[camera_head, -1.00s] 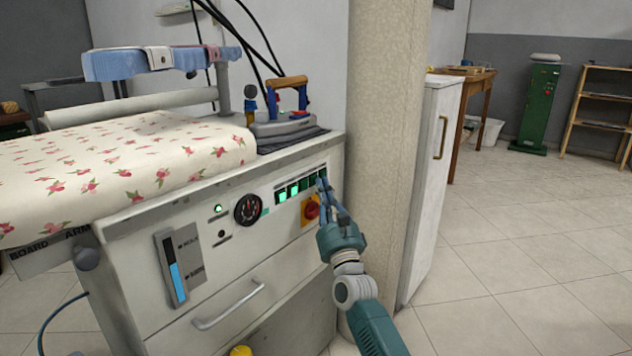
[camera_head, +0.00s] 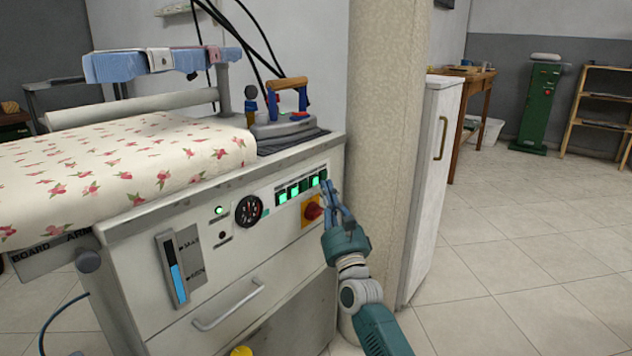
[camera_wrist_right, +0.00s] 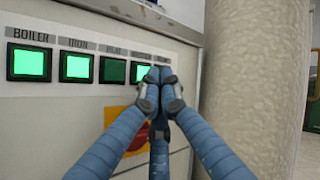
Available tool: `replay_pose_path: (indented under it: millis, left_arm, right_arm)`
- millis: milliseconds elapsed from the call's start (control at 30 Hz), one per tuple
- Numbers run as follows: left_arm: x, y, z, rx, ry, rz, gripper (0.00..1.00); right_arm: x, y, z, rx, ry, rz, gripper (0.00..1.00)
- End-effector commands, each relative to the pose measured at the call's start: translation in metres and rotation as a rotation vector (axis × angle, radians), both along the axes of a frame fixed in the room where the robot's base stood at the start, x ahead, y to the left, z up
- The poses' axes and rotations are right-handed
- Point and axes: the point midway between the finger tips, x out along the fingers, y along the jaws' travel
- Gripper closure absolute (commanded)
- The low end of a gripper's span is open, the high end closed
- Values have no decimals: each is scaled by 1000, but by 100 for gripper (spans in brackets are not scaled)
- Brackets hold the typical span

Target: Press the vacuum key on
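A row of square keys shows on the front panel of the ironing unit. In the right wrist view the boiler key (camera_wrist_right: 29,63) and the iron key (camera_wrist_right: 76,67) glow green, and the third key (camera_wrist_right: 113,71) is dark. The fourth key (camera_wrist_right: 142,72) glows green, partly behind the fingers. Labels right of the iron key are too blurred to read, so I cannot tell which is the vacuum key. My right gripper (camera_head: 332,187) has its fingers together and empty, just in front of the row's right end, hiding anything there. My left gripper is not in view.
A red rotary switch on a yellow plate (camera_head: 307,214) sits below the keys, close to my fingers. An iron (camera_head: 284,123) rests on top of the unit. A thick column (camera_head: 385,130) stands close at the right. Open tiled floor lies beyond.

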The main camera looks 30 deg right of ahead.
Motion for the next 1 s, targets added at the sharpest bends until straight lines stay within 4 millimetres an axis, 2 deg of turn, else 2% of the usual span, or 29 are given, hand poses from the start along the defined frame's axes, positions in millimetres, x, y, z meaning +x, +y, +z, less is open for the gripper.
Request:
replay_pose_path:
  millis: [500, 1000]
  left_arm:
    - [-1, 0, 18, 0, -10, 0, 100]
    - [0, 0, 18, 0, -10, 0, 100]
  right_arm:
    - [-47, -19, 1, -2, 2, -1, 100]
    - [-50, -21, 1, -1, 0, 0, 100]
